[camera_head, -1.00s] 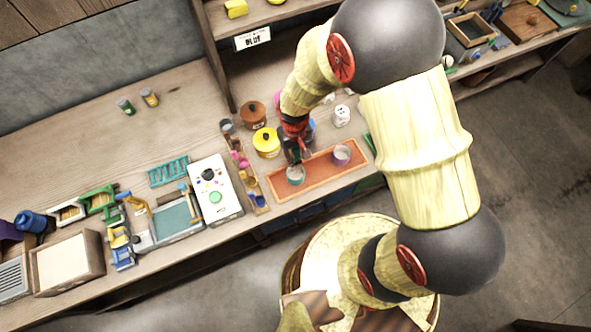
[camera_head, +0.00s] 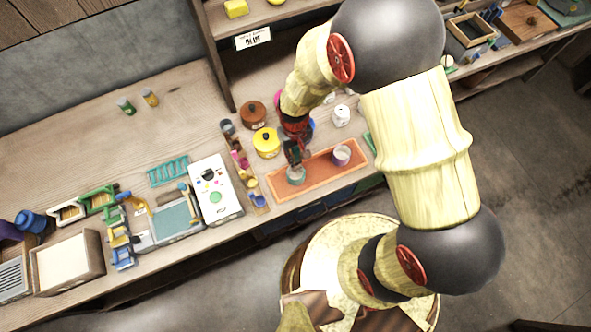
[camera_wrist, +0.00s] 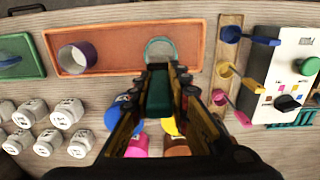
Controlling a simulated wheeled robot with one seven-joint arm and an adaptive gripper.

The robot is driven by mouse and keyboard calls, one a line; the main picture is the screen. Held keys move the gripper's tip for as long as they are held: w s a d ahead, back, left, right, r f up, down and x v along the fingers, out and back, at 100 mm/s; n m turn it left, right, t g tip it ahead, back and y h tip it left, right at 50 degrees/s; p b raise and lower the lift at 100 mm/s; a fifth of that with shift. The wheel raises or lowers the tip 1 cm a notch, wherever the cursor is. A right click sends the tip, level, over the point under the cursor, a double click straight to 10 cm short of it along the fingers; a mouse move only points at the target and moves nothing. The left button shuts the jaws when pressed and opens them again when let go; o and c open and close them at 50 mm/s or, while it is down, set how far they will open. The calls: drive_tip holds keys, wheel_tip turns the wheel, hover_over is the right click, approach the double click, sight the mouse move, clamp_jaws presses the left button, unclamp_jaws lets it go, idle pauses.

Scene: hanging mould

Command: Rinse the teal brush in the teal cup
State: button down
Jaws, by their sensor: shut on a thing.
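My gripper (camera_head: 294,156) is shut on the teal brush (camera_wrist: 158,95), whose thick dark teal handle shows between the fingers in the wrist view. The teal cup (camera_head: 296,176) stands upright on the orange tray, at its left part in the head view. It also shows in the wrist view (camera_wrist: 160,46), just beyond the fingertips. My gripper is above the cup's rim area. The brush's bristles are hidden, so I cannot tell how far they are inside the cup.
A purple cup (camera_head: 341,155) stands on the same orange tray (camera_head: 318,172). A yellow pot (camera_head: 267,143) and a brown pot (camera_head: 253,114) stand behind. A rack with coloured scoops (camera_wrist: 227,70) and a white box with a green button (camera_head: 215,190) lie beside the tray.

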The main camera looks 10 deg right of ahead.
sight(295, 151)
drive_tip(key=shift+r, duration=0.1)
drive_tip(key=shift+r+p, duration=1.4)
drive_tip(key=shift+r, duration=0.55)
drive_tip(key=shift+f, duration=0.1)
